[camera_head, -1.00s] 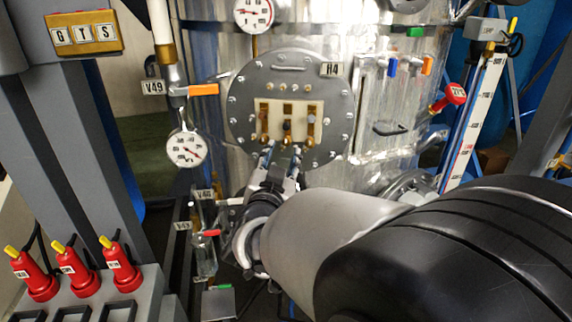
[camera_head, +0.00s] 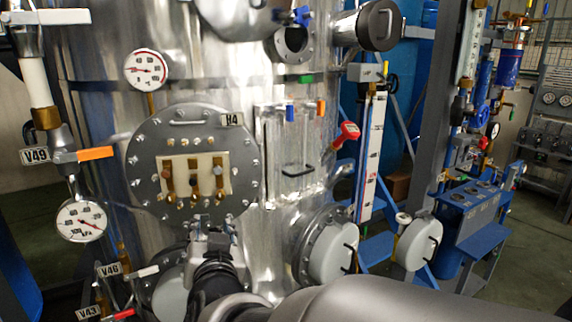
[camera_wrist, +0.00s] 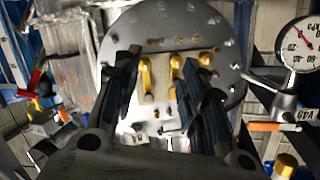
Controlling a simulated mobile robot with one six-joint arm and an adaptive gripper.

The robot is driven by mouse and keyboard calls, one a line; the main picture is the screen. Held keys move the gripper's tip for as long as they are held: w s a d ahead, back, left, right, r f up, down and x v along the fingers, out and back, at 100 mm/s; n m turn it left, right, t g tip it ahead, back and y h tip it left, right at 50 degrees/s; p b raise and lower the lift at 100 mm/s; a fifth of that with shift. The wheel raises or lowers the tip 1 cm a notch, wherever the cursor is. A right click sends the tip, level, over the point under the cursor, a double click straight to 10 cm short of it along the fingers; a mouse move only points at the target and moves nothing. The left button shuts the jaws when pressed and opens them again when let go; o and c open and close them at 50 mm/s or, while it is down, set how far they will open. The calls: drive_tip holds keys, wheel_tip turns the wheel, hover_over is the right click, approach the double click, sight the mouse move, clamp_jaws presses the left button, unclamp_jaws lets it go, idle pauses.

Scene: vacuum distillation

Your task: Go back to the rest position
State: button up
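My gripper (camera_head: 212,228) is in front of the round flange H4 (camera_head: 228,166) on the metal vessel, just below its panel of brass terminals (camera_head: 196,184) in the head view. In the wrist view the two dark fingers of my gripper (camera_wrist: 163,75) stand apart with nothing held between them. The flange (camera_wrist: 226,58) and its brass terminals (camera_wrist: 176,64) show behind and between the fingers. I cannot tell how far the fingertips are from the flange. My arm comes in from the lower right of the head view.
Left of the flange are a gauge (camera_head: 82,221) and valve V49's orange handle (camera_head: 96,154). Valves V46 and V43 are at the lower left. A red valve handle (camera_head: 346,134) and white scale (camera_head: 372,145) stand on the right. Open floor (camera_head: 530,262) shows at far right.

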drive_tip(key=s+d+f+g+h+b, duration=0.2)
drive_tip(key=s+d+f+g, duration=0.3)
drive_tip(key=s+d, duration=0.8)
drive_tip(key=s+d+f+g+h+b, duration=0.3)
drive_tip(key=s+d+f, duration=0.9)
drive_tip(key=d, duration=0.5)
drive_tip(key=s+g+b, duration=0.1)
drive_tip(key=g, duration=0.1)
drive_tip(key=shift+d+g+b, duration=0.2)
drive_tip(key=shift+g+b, duration=0.1)
drive_tip(key=shift+b, duration=0.1)
